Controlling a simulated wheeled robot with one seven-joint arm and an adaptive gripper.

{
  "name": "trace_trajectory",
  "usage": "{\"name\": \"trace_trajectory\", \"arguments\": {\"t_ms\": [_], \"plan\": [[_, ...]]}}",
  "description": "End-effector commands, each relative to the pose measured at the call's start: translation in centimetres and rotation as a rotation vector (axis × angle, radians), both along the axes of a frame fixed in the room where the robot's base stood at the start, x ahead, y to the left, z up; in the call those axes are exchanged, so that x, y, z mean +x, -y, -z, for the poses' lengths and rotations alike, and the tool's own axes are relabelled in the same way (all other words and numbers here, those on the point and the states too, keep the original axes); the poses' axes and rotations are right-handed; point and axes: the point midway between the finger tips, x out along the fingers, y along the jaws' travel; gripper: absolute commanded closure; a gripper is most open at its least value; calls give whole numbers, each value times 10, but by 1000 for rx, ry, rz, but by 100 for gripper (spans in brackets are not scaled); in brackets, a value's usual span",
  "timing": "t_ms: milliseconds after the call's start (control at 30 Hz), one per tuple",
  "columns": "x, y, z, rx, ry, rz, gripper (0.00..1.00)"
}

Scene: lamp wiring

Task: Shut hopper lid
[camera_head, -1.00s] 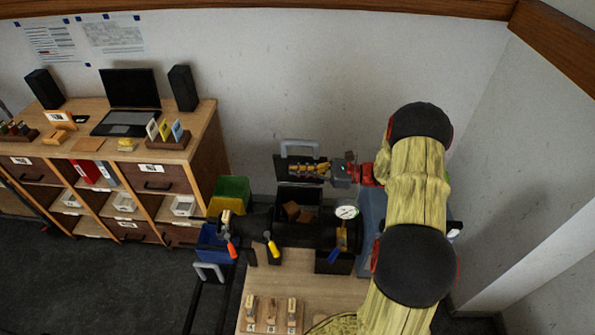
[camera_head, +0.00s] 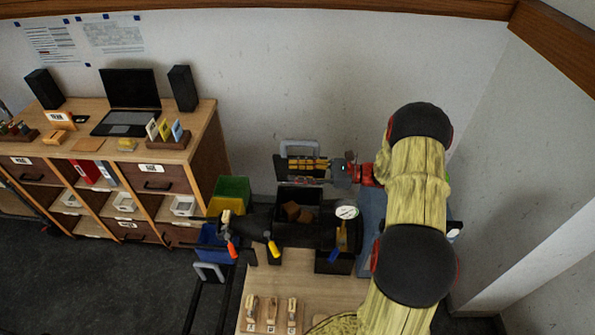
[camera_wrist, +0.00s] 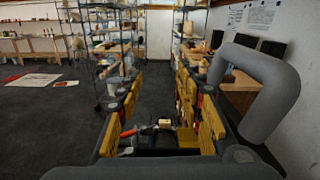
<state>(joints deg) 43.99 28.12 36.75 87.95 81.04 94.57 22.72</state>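The hopper (camera_head: 284,211) is a black open-topped box with brown blocks inside. Its lid stands raised at the back, with a grey loop handle (camera_head: 300,144) at the top; most of the lid panel is hidden behind my gripper. My gripper (camera_head: 292,169) reaches in from the right and lies level in front of the raised lid, just below the handle. The wrist view shows its two yellow-padded fingers (camera_wrist: 164,112) spread apart with nothing between them. There the grey handle (camera_wrist: 283,92) looms close beside the right finger, outside the grip. I cannot tell whether the gripper touches the lid.
A black horizontal barrel with coloured levers and a pressure gauge (camera_head: 346,212) lies in front of the hopper. Green (camera_head: 233,188) and blue bins stand left. A wooden bench (camera_head: 278,277) with small tools is in front. A desk with a laptop (camera_head: 130,90) is further left.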

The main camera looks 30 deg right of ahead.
Motion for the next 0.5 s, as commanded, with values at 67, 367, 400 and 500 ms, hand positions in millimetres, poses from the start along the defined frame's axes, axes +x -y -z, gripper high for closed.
{"name": "trace_trajectory", "arguments": {"t_ms": [67, 367, 400, 500], "plan": [[0, 0, 0, 0, 0, 0, 63], [-15, 24, 0, 0, 0, 4, 63], [-20, 31, 0, 0, 0, 5, 63], [-31, 49, 0, 0, 0, 5, 63]]}}
